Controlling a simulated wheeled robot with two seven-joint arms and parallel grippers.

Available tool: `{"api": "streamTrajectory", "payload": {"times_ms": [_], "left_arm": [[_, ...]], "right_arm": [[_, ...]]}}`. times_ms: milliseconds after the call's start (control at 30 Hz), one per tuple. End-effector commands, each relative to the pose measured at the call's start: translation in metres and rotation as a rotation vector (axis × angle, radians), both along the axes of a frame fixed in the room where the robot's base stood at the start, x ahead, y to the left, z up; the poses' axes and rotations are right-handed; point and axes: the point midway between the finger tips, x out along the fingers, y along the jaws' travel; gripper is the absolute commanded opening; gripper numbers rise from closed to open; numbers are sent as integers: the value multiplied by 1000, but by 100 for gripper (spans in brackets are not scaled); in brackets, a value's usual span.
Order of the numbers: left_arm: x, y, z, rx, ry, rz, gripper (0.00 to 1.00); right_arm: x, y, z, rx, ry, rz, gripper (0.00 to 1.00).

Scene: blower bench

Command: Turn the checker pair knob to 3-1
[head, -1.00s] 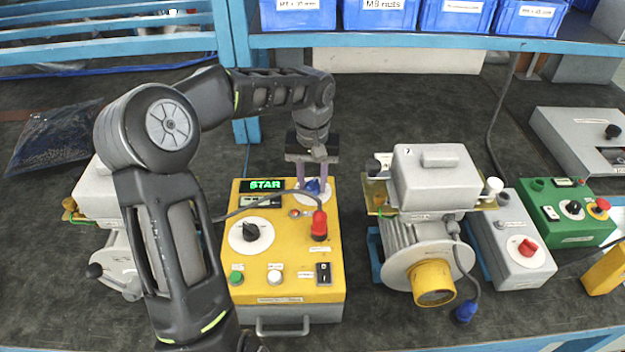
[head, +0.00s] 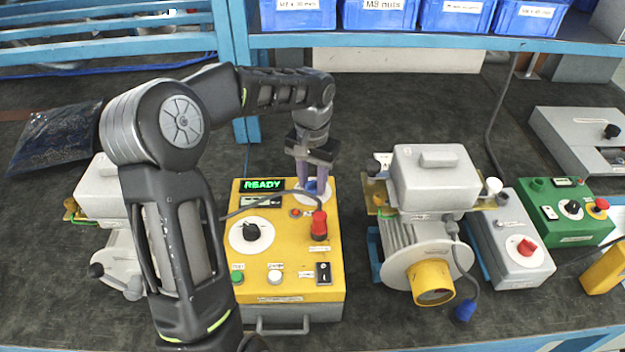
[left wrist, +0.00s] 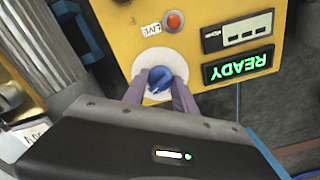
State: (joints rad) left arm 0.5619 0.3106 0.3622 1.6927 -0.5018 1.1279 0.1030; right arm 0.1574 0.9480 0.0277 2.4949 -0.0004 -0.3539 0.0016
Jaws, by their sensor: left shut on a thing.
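The yellow checker box (head: 284,284) stands on the bench in the head view, its green display (head: 262,185) reading READY. A small blue knob on a white dial (head: 325,197) sits at its back right corner. My left gripper (head: 314,188) reaches down over this dial. In the left wrist view its two fingers are shut on the blue knob (left wrist: 161,79), one on each side; the dial's markings cannot be read. A larger black knob (head: 251,232) on a white dial sits at the box's left. My right gripper is not in view.
A red plug (head: 319,226) with a grey cable stands on the box close to the gripper. A blower motor (head: 420,240) stands to the right, with a grey control box (head: 515,262) beyond it. Blue bins (head: 380,15) line the shelf at the back.

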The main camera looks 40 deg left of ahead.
Motion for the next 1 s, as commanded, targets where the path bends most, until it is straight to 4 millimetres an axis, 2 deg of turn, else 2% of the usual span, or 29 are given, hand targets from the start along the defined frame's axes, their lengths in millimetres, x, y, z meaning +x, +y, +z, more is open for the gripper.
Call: {"api": "streamTrajectory", "payload": {"times_ms": [100, 133, 400, 767, 1000], "left_arm": [[0, 0, 0, 1, 1, -2, 0], [0, 0, 0, 1, 1, -1, 34], [0, 0, 0, 0, 1, 0, 55], [0, 0, 6, 1, -1, 0, 55], [1, 0, 40, 3, -5, 0, 55]], "right_arm": [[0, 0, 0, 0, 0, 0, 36], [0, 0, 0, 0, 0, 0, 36], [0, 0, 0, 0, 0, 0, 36], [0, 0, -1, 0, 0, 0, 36], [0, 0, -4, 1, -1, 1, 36]]}}
